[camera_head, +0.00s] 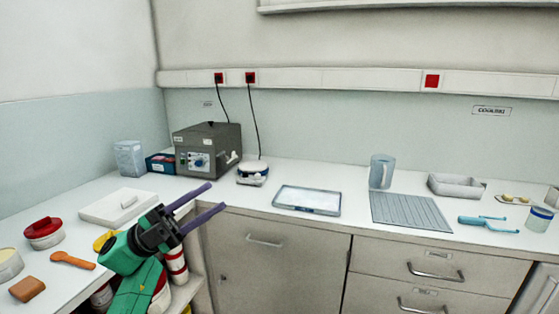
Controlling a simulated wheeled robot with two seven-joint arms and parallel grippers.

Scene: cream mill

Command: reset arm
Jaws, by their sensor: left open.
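My left gripper (199,210) comes in from the lower left in the head view. Its two purple fingers are spread apart, with nothing between them. It is in front of the counter's inner corner, with the cabinet door behind its tips. My green and black left arm covers part of the left counter edge and the shelf below it. My right gripper does not show.
The left counter holds a white board (105,207), a red-lidded tub (44,233), and an orange spoon (73,260). The back counter holds a grey machine (215,150), a tray (307,200), a ribbed mat (425,212), and a jug (382,171).

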